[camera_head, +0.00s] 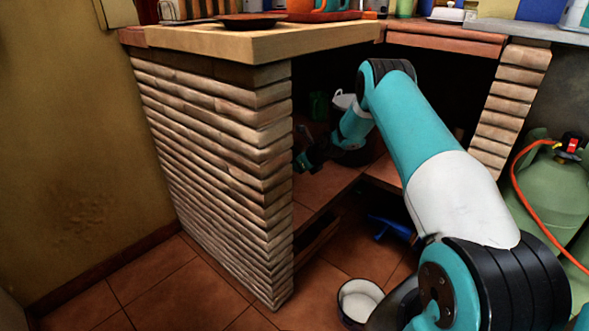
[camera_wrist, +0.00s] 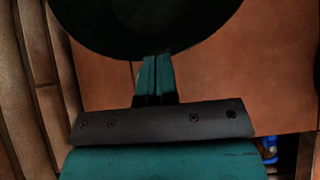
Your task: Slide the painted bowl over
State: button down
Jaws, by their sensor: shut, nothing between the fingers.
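My gripper (camera_head: 304,160) is low under the counter, just right of the brick pillar. In the wrist view its two teal fingers (camera_wrist: 155,74) are shut together with nothing between them. A large, dark, rounded thing (camera_wrist: 155,22) fills the top of the wrist view at the fingertips. I cannot tell whether it is the painted bowl, nor whether the fingers touch it. No painted pattern shows on it, as it is in deep shade.
The brick pillar (camera_head: 215,150) stands close left of my gripper. A low ledge (camera_head: 325,205) edges the raised tiled floor. A blue object (camera_head: 391,228) and a white-lined pot (camera_head: 360,300) are lower down. Green gas cylinders (camera_head: 555,190) stand right. The wooden counter (camera_head: 250,45) is above.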

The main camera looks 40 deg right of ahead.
jog(key=w+a+b, duration=0.1)
jog(key=w, duration=0.3)
jog(key=w+a+b, duration=0.1)
jog(key=w+b, duration=0.1)
jog(key=w, duration=0.2)
jog(key=w+a+b, duration=0.1)
jog(key=w, duration=0.3)
jog(key=shift+a+f+b, duration=0.2)
jog(key=shift+f+b, duration=0.15)
jog(key=shift+b, duration=0.05)
jog(key=shift+w+a+r, duration=0.2)
jog(key=shift+w+r, duration=0.05)
jog(key=shift+w, duration=0.2)
jog(key=shift+s+r+p, duration=0.25)
jog(key=shift+s+p, duration=0.2)
jog(key=shift+p, duration=0.2)
jog(key=p+v, duration=0.2)
jog(key=v, duration=0.1)
jog(key=s+f+p+v, duration=0.1)
jog(key=p+v, duration=0.1)
jog(key=v, duration=0.2)
jog(key=p+v, duration=0.3)
jog(key=v, duration=0.1)
jog(key=shift+s+d+f, duration=0.15)
jog(key=shift+d+f, duration=0.15)
jog(key=shift+d, duration=0.05)
jog(key=shift+s+d+r, duration=0.1)
jog(key=shift+s+r, duration=0.2)
jog(key=shift+s, duration=0.2)
